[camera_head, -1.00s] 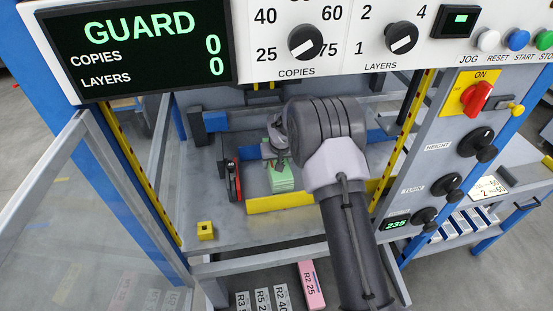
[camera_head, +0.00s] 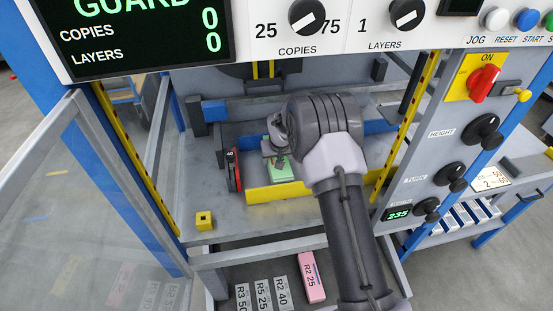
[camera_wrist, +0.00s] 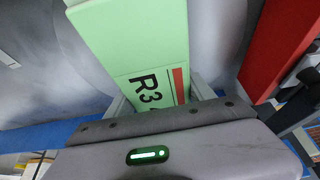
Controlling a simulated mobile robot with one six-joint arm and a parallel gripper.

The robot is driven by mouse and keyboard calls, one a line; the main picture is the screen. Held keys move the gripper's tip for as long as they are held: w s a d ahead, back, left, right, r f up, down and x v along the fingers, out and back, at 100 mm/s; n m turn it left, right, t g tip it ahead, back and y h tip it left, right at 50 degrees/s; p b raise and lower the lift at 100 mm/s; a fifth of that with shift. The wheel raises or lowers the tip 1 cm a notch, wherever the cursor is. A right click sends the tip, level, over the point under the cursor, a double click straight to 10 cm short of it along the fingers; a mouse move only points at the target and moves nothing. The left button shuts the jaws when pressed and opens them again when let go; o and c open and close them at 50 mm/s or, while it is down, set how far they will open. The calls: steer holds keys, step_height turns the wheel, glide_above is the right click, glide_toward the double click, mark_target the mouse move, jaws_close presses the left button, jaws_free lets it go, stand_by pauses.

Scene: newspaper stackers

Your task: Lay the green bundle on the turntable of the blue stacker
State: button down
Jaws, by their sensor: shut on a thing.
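The green bundle (camera_head: 281,173) is inside the blue stacker (camera_head: 110,150), behind a low yellow bar. The grey turntable surface (camera_wrist: 215,45) lies below the bundle. I cannot tell whether the bundle touches it. My arm hides part of the bay on the right.
The yellow bar (camera_head: 285,193) stands in front of the bundle. A red-and-black upright part (camera_head: 233,171) is close on its left. A small yellow block (camera_head: 204,220) sits on the front deck. The control panel (camera_head: 340,25) overhangs above.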

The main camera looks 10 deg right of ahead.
steer(key=shift+f, duration=0.25)
steer(key=shift+c, duration=1.4)
jaws_free()
steer(key=shift+f, duration=0.1)
